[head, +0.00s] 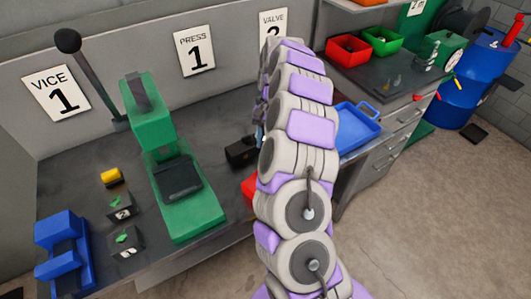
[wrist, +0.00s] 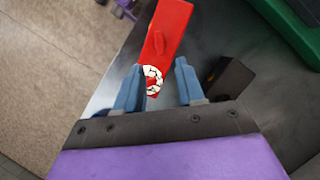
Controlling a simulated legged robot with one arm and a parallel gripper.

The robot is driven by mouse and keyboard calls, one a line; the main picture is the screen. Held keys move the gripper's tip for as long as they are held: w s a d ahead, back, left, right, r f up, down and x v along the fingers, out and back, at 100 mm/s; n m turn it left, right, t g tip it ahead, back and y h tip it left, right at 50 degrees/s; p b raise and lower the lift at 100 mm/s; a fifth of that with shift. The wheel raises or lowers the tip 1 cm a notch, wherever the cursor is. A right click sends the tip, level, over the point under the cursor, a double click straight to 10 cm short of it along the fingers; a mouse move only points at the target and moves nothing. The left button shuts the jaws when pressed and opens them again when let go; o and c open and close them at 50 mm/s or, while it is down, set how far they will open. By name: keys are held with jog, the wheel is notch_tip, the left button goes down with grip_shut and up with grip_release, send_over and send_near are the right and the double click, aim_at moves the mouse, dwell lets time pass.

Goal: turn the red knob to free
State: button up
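In the wrist view a long red block (wrist: 172,22) lies on the dark bench top, with a small raised red ridge (wrist: 158,42) on it. At its near end is a round white dial with black marks (wrist: 152,72) and some red in its middle. I cannot tell for sure which red part is the knob. My gripper (wrist: 160,65) is open; its two blue fingers stand apart on either side of the dial, with nothing seen gripped. In the head view only an edge of the red block (head: 249,188) shows; my arm hides the rest and most of the gripper.
A small black box (wrist: 228,78) stands right of the fingers in the wrist view. A green press (head: 186,205) stands left of my arm in the head view. A blue tray (head: 357,128) lies to the right. Open floor (head: 450,200) is at the right.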

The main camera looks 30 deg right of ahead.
jog(key=p+v, duration=0.2)
jog(key=v, duration=0.6)
jog(key=shift+r, duration=0.35)
jog(key=shift+w+d, duration=0.1)
jog(key=shift+w, duration=0.05)
